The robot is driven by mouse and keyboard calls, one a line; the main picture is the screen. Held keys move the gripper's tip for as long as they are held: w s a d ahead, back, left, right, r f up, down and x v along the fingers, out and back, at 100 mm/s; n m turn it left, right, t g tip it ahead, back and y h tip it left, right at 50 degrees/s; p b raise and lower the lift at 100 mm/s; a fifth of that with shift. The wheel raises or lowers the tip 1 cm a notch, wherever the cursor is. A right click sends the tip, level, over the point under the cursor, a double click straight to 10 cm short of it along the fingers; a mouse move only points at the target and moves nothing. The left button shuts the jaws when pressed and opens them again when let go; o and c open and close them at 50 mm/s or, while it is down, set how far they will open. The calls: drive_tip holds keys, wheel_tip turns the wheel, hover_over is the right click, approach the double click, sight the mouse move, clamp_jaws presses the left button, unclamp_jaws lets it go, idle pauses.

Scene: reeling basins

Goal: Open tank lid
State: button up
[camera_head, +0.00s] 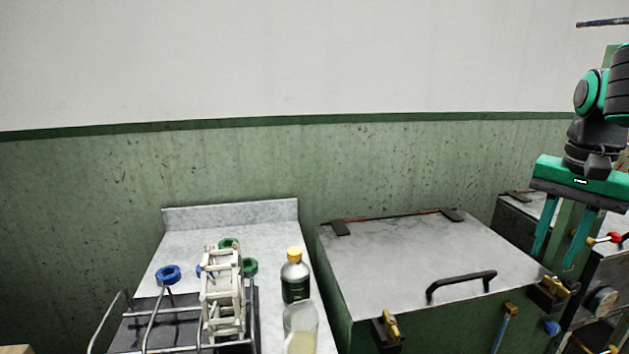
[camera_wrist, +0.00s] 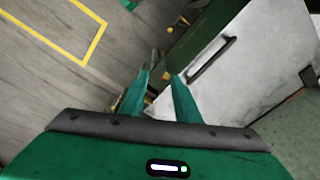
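The tank lid (camera_head: 420,255) is a grey metal plate lying flat and closed on the green tank (camera_head: 455,325). Its black bar handle (camera_head: 461,284) stands near the front edge. Hinges sit along the back edge. Brass latches are at the front left (camera_head: 389,328) and front right (camera_head: 556,287). My green gripper (camera_head: 558,258) hangs fingers-down at the right, above or in front of the lid's right front corner. The fingers are apart with nothing between them. In the wrist view the lid (camera_wrist: 260,60) and handle (camera_wrist: 212,59) lie beyond the fingertips (camera_wrist: 158,72).
Left of the tank, a marble counter (camera_head: 205,240) holds a yellow-capped bottle (camera_head: 294,278), a clear beaker (camera_head: 300,328) and a white reel frame (camera_head: 223,296) by a wire rack. Another tank with a gauge (camera_head: 602,301) stands at right. Open floor (camera_wrist: 50,90) shows in the wrist view.

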drive_tip(key=s+f+n, duration=0.1)
drive_tip(key=s+f, duration=0.3)
drive_tip(key=s, duration=0.1)
drive_tip(key=s+f+n, duration=0.1)
drive_tip(key=s+f, duration=0.4)
drive_tip(key=s, duration=0.1)
drive_tip(key=s+f+n, duration=0.1)
drive_tip(key=s+f, duration=0.4)
drive_tip(key=shift+s+a+f+g+y, duration=0.1)
drive_tip(key=shift+s+a+g+y, duration=0.2)
drive_tip(key=shift+g, duration=0.1)
drive_tip(key=c, duration=0.3)
drive_tip(key=shift+s+f, duration=0.15)
drive_tip(key=shift+f, duration=0.05)
clamp_jaws()
drive_tip(key=shift+d, duration=0.1)
